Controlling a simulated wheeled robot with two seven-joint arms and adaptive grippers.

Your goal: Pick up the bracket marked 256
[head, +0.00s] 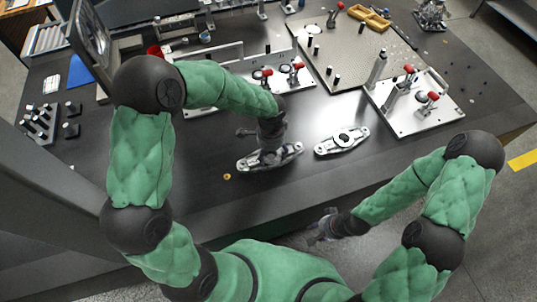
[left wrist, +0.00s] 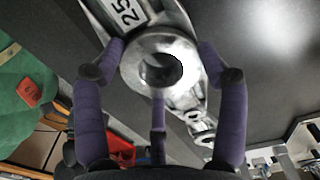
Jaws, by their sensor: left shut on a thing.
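A silver metal bracket (head: 290,153) lies at the front of the dark table under my left gripper (head: 269,150). In the left wrist view, the purple fingers sit around the round, bored boss of this bracket (left wrist: 190,48), shut on it. A white label (left wrist: 126,10) on it reads "25"; the rest is cut off by the picture's edge. I cannot tell whether the bracket is clear of the table. A second, similar bracket (head: 342,140) lies just to its right, apart from it. My right gripper (head: 322,228) hangs off the table's front edge; its fingers are too small to read.
A fixture plate with red-handled clamps (head: 415,105) stands at the right. A perforated plate (head: 345,55) with black pins and a yellow tray (head: 369,17) lie behind. A block of black pegs (head: 40,122) is at the left. The front right table is bare.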

